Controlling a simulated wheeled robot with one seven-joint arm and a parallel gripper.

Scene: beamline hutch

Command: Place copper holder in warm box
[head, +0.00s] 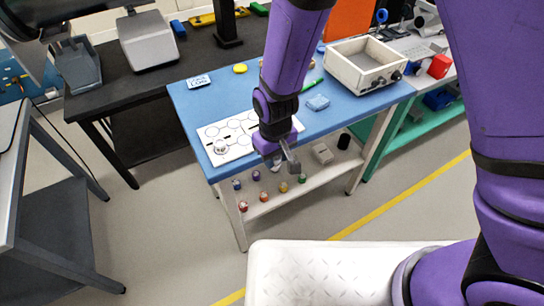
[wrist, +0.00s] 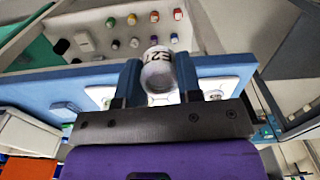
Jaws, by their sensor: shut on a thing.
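My gripper (head: 284,163) hangs at the front edge of the blue table, above the lower shelf. In the wrist view my gripper (wrist: 158,64) is shut on a pale grey-white cylinder (wrist: 159,78) with dark lettering on its side, held between the two fingers. Its lettering is only partly readable, and I cannot tell whether it is the copper holder. An open-topped cream box (head: 364,66) with dark knobs on its front stands at the table's right end; its inside looks empty. I see no label naming it the warm box.
A white card with circles (head: 237,133) lies on the blue table (head: 190,101), with a silvery round piece (head: 221,147) on it. Several small coloured-capped jars (head: 264,197) stand on the lower shelf. A blue block (head: 317,102) and green pen (head: 312,86) lie between card and box.

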